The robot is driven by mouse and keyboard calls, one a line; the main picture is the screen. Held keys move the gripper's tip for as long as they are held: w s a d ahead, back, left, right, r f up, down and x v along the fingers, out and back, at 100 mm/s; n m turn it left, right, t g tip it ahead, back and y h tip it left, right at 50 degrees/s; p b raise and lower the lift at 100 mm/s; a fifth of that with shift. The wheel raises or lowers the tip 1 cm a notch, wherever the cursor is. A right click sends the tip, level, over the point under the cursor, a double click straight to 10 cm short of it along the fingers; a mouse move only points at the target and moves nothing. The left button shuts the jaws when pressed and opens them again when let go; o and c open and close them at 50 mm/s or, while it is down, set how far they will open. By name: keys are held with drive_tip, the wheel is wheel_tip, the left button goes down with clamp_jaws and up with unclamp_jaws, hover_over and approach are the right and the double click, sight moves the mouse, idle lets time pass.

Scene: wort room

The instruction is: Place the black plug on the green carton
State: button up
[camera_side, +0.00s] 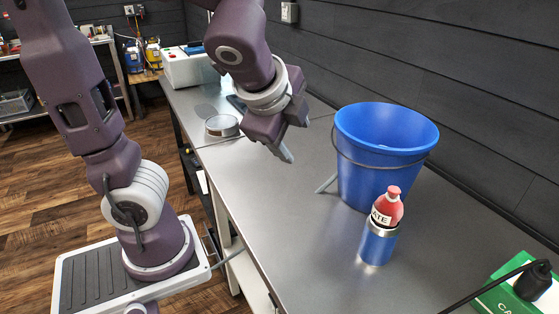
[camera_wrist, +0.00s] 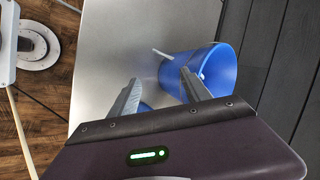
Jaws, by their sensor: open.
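The black plug (camera_side: 533,281) is at the bottom right of the side view. It appears to rest upright on top of the green carton (camera_side: 497,297), with its black cable running off to the lower left. The carton is cut off by the picture edge. My gripper (camera_side: 292,138) is open and empty, high above the metal table and well away from the plug, to its upper left. In the wrist view my gripper (camera_wrist: 160,92) shows two spread fingers with the blue bucket beyond them. Neither plug nor carton can be made out in the wrist view.
A blue bucket (camera_side: 375,165), also in the wrist view (camera_wrist: 218,70), stands between my gripper and the carton. A blue metal cup (camera_side: 378,245) holding a red bottle (camera_side: 389,205) stands before it. A round tin (camera_side: 222,126) is farther back. The table's near left is clear.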

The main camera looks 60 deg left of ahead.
drive_tip(key=s+d+n+h, duration=0.3)
drive_tip(key=s+n+h, duration=0.1)
drive_tip(key=s+n, duration=0.7)
drive_tip(key=shift+s+d+n+g, duration=0.25)
drive_tip(key=shift+s+n+g, duration=0.05)
drive_tip(key=shift+s, duration=0.1)
